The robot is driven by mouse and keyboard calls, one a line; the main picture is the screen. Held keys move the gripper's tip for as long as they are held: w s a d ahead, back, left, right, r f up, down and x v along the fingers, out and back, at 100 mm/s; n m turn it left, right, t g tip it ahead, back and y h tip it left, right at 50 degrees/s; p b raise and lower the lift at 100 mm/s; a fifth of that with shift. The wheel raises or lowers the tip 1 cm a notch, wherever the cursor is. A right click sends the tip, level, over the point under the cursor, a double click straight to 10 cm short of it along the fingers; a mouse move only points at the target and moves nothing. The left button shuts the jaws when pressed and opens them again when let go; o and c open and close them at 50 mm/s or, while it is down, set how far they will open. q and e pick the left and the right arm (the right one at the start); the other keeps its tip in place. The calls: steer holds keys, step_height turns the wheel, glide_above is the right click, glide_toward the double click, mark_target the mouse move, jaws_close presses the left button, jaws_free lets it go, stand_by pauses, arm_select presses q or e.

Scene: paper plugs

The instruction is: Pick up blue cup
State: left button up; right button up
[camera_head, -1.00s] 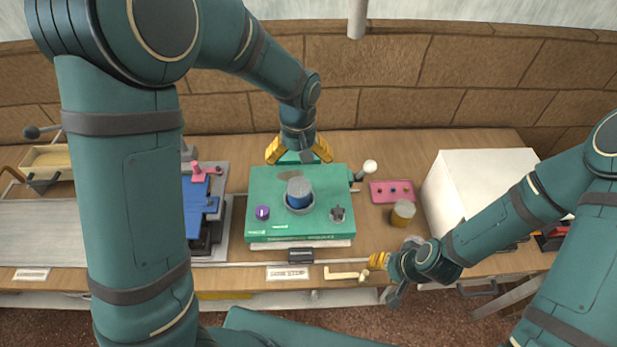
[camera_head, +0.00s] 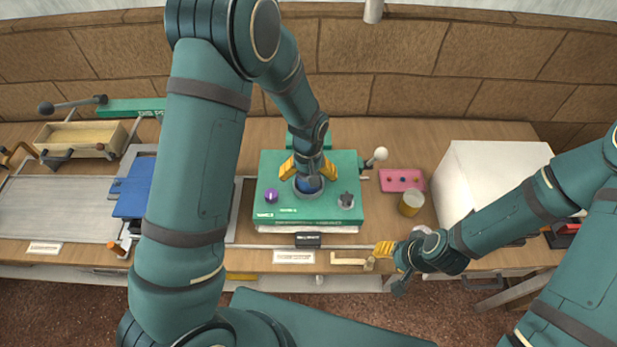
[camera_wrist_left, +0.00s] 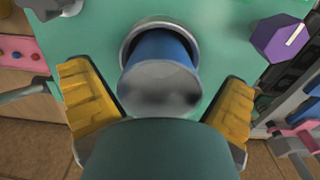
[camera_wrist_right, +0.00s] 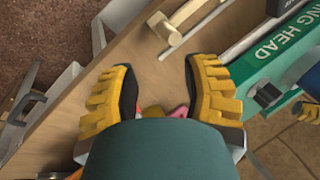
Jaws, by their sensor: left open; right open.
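The blue cup (camera_head: 309,184) sits in the round metal ring on top of the green machine (camera_head: 285,213). In the left wrist view the cup (camera_wrist_left: 160,60) shows a blue side and a grey end facing the camera. My left gripper (camera_head: 308,172) is open, with its yellow fingers on either side of the cup. In the left wrist view gaps show between the cup and both fingers (camera_wrist_left: 160,105). My arm hides part of the cup in the head view. My right gripper (camera_head: 384,250) is open and empty near the table's front edge; its fingers also show in the right wrist view (camera_wrist_right: 162,95).
A purple knob (camera_head: 271,195) and a grey knob (camera_head: 346,200) flank the ring. A lever with a white ball (camera_head: 380,154) stands right of the machine. A pink panel (camera_head: 401,180), a yellowish cylinder (camera_head: 411,203) and a white box (camera_head: 480,185) are further right.

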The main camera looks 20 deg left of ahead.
arm_select(q)
steer(key=shift+f, duration=0.3)
steer(key=c, duration=1.2)
steer(key=shift+r, duration=0.1)
